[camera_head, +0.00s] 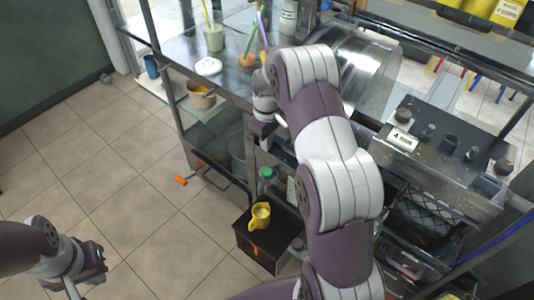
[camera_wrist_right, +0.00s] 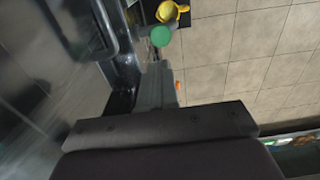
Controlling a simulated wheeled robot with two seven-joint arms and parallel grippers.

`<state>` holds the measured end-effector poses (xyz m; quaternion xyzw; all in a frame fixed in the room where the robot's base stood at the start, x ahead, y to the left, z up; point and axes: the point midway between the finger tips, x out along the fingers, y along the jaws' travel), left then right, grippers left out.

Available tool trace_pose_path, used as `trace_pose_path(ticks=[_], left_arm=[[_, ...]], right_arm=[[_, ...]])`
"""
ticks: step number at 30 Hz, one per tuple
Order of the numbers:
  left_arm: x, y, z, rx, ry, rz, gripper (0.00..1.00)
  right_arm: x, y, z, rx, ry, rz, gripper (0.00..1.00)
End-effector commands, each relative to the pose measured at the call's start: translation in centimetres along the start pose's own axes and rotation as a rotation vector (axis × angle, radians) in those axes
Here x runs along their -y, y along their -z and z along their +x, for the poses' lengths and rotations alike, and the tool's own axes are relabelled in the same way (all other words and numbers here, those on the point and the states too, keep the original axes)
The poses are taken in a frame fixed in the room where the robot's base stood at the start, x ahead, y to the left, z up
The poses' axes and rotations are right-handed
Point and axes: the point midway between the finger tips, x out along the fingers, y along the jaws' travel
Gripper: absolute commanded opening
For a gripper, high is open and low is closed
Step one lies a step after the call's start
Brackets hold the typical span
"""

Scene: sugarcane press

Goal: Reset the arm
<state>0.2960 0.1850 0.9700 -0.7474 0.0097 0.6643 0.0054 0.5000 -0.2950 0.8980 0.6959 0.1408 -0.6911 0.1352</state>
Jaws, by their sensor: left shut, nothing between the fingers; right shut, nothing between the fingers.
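My right arm (camera_head: 335,160) rises through the middle of the head view and bends at the top over the metal counter. Its right gripper (camera_head: 262,132) points down beside the counter's front edge, shut and empty. In the right wrist view its grey fingers (camera_wrist_right: 157,88) are together beside a dark, shiny metal surface. My left gripper (camera_head: 74,291) is at the lower left over the tiled floor, shut with nothing held; its tips are near the frame's bottom edge.
A bucket (camera_head: 201,96) is on the glass shelf. Cups and a white lid (camera_head: 208,66) are on the counter. The press machine (camera_head: 440,150) is at right.

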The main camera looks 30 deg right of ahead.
Motion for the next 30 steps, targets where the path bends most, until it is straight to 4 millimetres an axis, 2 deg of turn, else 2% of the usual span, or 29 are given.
trace_pose_path(ticks=[6, 20, 23, 24, 26, 30], left_arm=[[0.0, 0.0, 0.1, 0.0, 0.0, 0.0, 0.0], [0.0, 0.0, 0.0, 0.0, 0.0, 0.0, 0.0], [0.0, 0.0, 0.0, 0.0, 0.0, 0.0, 0.0], [0.0, 0.0, 0.1, 0.0, 0.0, 0.0, 0.0], [0.0, 0.0, 0.0, 0.0, 0.0, 0.0, 0.0], [0.0, 0.1, -0.6, 0.0, 0.0, 0.0, 0.0]], right_arm=[[0.0, 0.0, -1.4, 0.0, 0.0, 0.0, 0.0], [0.0, 0.0, -1.4, 0.0, -0.001, 0.001, 0.0], [-0.3, 0.3, -1.3, -0.018, -0.013, 0.072, 0.0], [0.4, -0.7, -0.2, -0.005, -0.005, 0.143, 0.0], [1.8, -2.4, 0.1, 0.007, 0.0, 0.239, 0.0], [7.6, -6.7, -2.4, -0.002, -0.008, 0.404, 0.0]])
